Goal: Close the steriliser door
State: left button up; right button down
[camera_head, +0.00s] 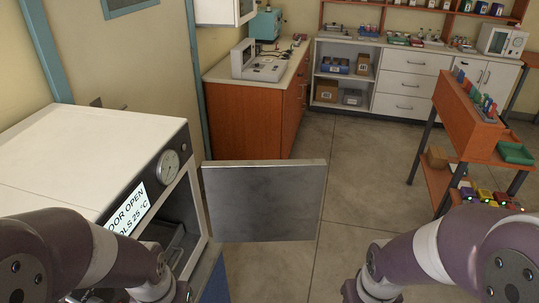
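The steriliser (80,150) is a white box at the left with a dark front panel, a round dial and a sign reading in part "DOOR OPEN". Its door (264,202) is a grey metal panel, standing open and swung out to the right of the opening. Part of a dark interior shows between the front panel and the door. My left arm crosses in front of the steriliser at the lower left, and my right arm is at the lower right, apart from the door. Both grippers are below the picture's bottom edge or hidden.
An orange cabinet (284,122) with a white device on top stands behind the door. White drawers (410,84) line the back wall. An orange rack table (466,118) stands at the right. The tiled floor (365,170) between is clear.

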aim_at(265, 200)
jog(key=i+l+z, duration=0.25)
jog(key=l+z, duration=0.15)
jog(key=l, duration=0.15)
jog(key=i+l+z, duration=0.3)
jog(key=l+z, duration=0.15)
jog(key=i+l+z, duration=0.4)
jog(key=i+l+u, duration=0.1)
jog(key=i+u, duration=0.25)
jog(key=i+l+u, duration=0.15)
jog(key=i+u, duration=0.2)
jog(key=i+l+u, duration=0.3)
jog(key=i+u, duration=0.15)
jog(key=u, duration=0.3)
jog(key=i+u, duration=0.15)
jog(key=u, duration=0.3)
jog(key=i+u, duration=0.15)
jog(key=u, duration=0.3)
jog(key=i+l+u, duration=0.1)
jog(key=u, duration=0.3)
jog(key=i+l+u, duration=0.1)
jog(key=l+u, duration=0.15)
jog(key=u, duration=0.2)
jog(key=i+l+u, duration=0.1)
jog(key=u, duration=0.35)
jog(key=l+u, duration=0.3)
jog(key=u, duration=0.15)
jog(key=i+l+u, duration=0.1)
jog(key=l+u, duration=0.25)
jog(key=i+l+u, duration=0.1)
jog(key=l+u, duration=0.2)
